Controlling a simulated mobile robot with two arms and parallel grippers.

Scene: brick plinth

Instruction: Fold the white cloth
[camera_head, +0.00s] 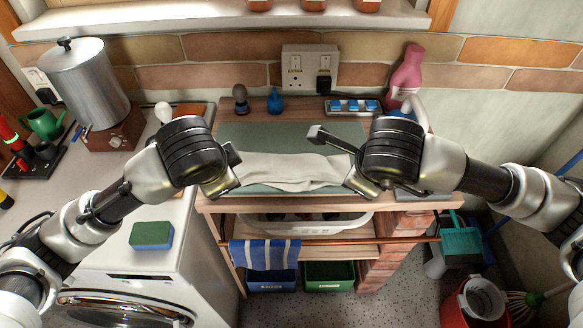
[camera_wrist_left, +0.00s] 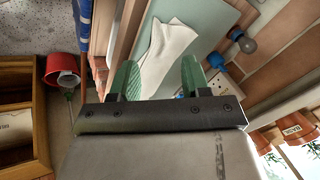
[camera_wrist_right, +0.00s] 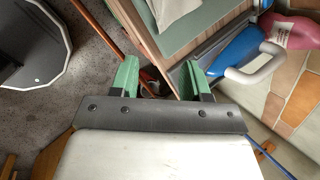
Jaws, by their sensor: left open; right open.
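The white cloth (camera_head: 290,171) lies in a flattened, layered strip on the grey-green mat (camera_head: 255,133) on the wooden plinth top. Its surface looks creased, and both ends are partly hidden by my grippers in the head view. My left gripper (camera_head: 225,178) is at the cloth's left end; in the left wrist view the cloth (camera_wrist_left: 168,52) shows between and beyond its open green fingers (camera_wrist_left: 158,80). My right gripper (camera_head: 350,170) is at the right end. In the right wrist view its green fingers (camera_wrist_right: 158,80) are open and empty, with the cloth (camera_wrist_right: 175,10) beyond them.
A pink bottle (camera_head: 407,72) is at the back right. A sponge (camera_head: 152,235) lies on the washing machine. A striped towel (camera_head: 265,254) hangs below the front edge.

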